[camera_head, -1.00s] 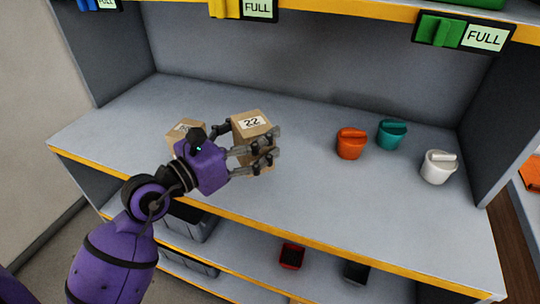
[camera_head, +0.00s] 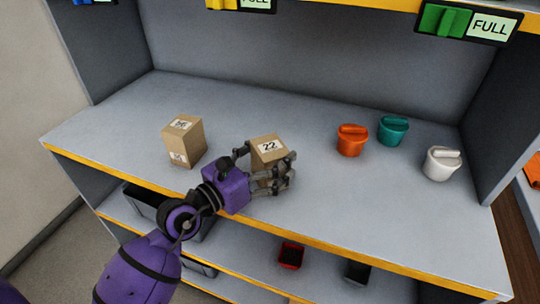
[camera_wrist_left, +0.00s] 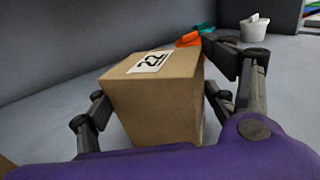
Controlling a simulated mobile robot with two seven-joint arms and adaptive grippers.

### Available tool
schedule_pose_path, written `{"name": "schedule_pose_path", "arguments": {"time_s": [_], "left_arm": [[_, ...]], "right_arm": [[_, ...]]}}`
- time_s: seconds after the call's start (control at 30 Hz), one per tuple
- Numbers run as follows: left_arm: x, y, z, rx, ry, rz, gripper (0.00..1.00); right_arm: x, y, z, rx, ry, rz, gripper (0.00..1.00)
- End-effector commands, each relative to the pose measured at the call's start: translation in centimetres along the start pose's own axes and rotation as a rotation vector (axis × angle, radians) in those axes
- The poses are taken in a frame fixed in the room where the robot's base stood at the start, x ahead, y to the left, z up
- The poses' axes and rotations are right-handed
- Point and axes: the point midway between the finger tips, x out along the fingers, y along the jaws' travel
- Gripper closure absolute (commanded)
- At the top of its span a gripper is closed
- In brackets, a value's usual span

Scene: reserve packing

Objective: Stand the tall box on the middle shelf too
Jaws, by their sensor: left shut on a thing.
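A cardboard box with a white "22" label (camera_head: 268,147) is on or just above the grey middle shelf (camera_head: 310,205); I cannot tell if its base touches. My left gripper (camera_head: 275,170) is shut on it, with fingers on both sides, and hides its lower part. In the left wrist view the box (camera_wrist_left: 165,100) is upright between the finger pads. A second cardboard box (camera_head: 184,140) with white labels stands on the shelf to the left, apart from the gripper. My right gripper is not in view.
An orange tub (camera_head: 351,140), a teal tub (camera_head: 392,130) and a white tub (camera_head: 442,163) stand on the right of the shelf. The yellow front edge (camera_head: 330,248) runs below. A red bin (camera_head: 291,255) is on the lower shelf. The shelf's middle is clear.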

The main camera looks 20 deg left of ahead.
Motion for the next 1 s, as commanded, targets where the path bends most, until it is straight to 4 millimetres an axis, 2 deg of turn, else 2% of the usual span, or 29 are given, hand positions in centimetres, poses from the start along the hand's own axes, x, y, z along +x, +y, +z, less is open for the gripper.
{"name": "schedule_pose_path", "arguments": {"time_s": [0.07,0.1,0.2,0.63,0.77,1.0], "left_arm": [[0.0,0.0,-0.3,-0.001,0.0,0.0,0.53],[0.0,0.0,-0.2,-0.001,0.001,0.0,0.17],[0.0,0.0,-0.2,-0.001,0.0,0.0,0.04],[-0.1,0.0,0.2,0.0,-0.001,0.0,0.03],[-1.8,0.0,-0.2,-0.002,0.004,0.001,0.03],[-7.0,0.0,-0.4,0.0,0.007,0.0,0.03]], "right_arm": [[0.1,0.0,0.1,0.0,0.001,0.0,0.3],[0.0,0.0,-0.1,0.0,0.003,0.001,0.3],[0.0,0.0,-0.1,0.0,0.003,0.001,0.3],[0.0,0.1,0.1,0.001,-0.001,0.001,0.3],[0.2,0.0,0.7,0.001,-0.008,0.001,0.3],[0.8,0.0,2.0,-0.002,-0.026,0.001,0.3]]}}
